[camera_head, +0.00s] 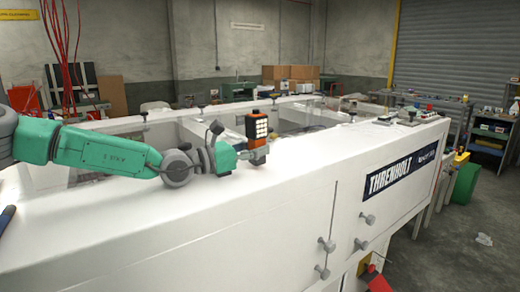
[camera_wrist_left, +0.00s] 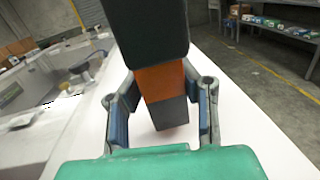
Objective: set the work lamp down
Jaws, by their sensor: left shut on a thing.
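The work lamp (camera_head: 257,126) is a small upright block, black and orange with a panel of pale lights, over the white machine top (camera_head: 300,165). My left gripper (camera_head: 246,152) reaches in from the left and is shut on the lamp's lower part. In the left wrist view, the lamp's orange and dark body (camera_wrist_left: 160,82) stands between the two fingers (camera_wrist_left: 163,112). Its grey lower end is close to the white surface; I cannot tell if it touches. My right gripper is not in view.
The white top is clear to the right of the lamp, up to its front edge above the Threnholt label (camera_head: 388,180). Behind the lamp is an open recess with small knobs (camera_head: 352,114) along its rims. Shelves (camera_head: 492,130) stand at the far right.

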